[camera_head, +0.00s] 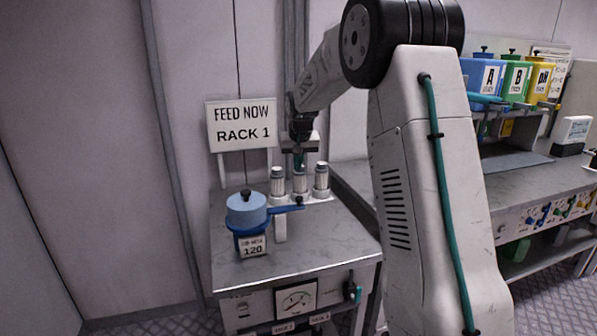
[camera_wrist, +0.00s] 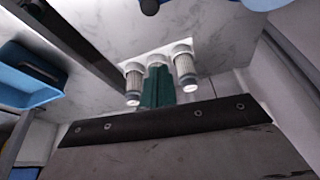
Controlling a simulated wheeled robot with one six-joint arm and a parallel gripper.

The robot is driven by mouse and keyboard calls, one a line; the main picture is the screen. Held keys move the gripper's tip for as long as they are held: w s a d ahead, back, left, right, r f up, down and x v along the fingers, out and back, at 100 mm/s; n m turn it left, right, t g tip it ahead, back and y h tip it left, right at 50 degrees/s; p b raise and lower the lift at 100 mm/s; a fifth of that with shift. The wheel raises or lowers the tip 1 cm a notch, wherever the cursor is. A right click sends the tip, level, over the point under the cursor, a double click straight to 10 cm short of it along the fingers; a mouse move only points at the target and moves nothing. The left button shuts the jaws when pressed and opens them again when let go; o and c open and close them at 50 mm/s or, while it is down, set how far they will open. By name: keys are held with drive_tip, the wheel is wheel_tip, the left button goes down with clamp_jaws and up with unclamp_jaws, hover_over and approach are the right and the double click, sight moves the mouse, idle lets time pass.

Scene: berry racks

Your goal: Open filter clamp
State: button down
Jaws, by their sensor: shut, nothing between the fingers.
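A light blue lidded pot (camera_head: 246,211) with a dark knob stands on the near left of the bench, above a label reading 120. A dark blue clamp-like band with a lever (camera_head: 284,209) runs right from the pot to a dark knob, passing by a white post (camera_head: 280,228). Three pale ribbed filter cartridges stand in a white holder at the back; the left one (camera_head: 277,180) and right one (camera_head: 321,176) show clearly. My gripper (camera_head: 299,160) is over the middle cartridge, its teal fingers shut. In the wrist view the fingers (camera_wrist: 157,90) hide most of that cartridge.
A sign reading FEED NOW RACK 1 (camera_head: 241,124) stands behind the bench (camera_head: 330,235). A gauge (camera_head: 296,301) is on the bench front. Blue, green and yellow containers (camera_head: 515,80) sit on a rack at right. The bench front right of the pot is clear.

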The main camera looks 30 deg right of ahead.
wheel_tip(320, 180, down, 8)
drive_tip(key=s, duration=0.1)
drive_tip(key=shift+a+f, duration=0.2)
drive_tip(key=shift+f, duration=0.05)
drive_tip(key=shift+s+d, duration=0.1)
idle(0.4)
